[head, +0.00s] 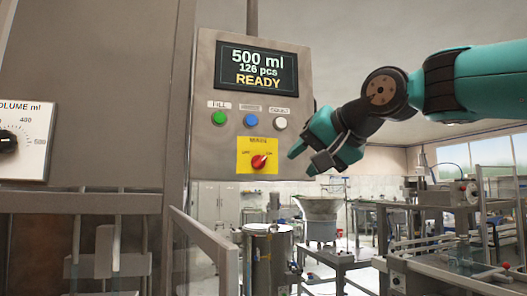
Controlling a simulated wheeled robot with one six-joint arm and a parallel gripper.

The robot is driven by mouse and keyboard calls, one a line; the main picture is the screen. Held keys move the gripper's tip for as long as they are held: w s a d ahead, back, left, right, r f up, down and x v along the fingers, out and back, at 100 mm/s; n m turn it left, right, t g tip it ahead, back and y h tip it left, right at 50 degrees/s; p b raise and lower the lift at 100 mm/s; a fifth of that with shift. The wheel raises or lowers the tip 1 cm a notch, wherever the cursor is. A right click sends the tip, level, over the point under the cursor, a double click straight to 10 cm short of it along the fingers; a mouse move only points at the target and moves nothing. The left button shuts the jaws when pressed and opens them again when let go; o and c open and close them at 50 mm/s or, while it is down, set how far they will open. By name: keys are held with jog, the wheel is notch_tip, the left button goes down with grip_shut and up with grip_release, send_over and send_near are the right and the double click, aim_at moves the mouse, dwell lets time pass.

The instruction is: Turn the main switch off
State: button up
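The main switch is a red rotary knob (258,162) on a yellow plate (244,171), low on the grey control panel (208,160). Its pointer appears tilted up and right, towards the right-hand label; the small labels are hard to read. My gripper (302,164) is in front of the panel's lower right edge, to the right of the knob in the picture and apart from it. Its two teal fingers are spread and nothing shows between them. The knob is not hidden by the gripper.
Green (219,118), blue (251,120) and white (280,124) buttons sit above the switch. A display (257,68) reads "500 ml, 126 pcs, READY". A volume dial (8,141) is at far left. A metal guard rail (205,240) runs below the panel.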

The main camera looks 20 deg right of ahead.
notch_tip(320, 180, up, 6)
jog(key=d+m+t, duration=0.1)
jog(key=d+t, duration=0.1)
jog(key=p, duration=0.5)
send_near(263, 160)
jog(key=shift+m+h, duration=0.3)
jog(key=x, duration=0.8)
jog(key=shift+w+a, duration=0.3)
jog(key=shift+w, duration=0.05)
jog(key=shift+c, duration=0.2)
grip_shut()
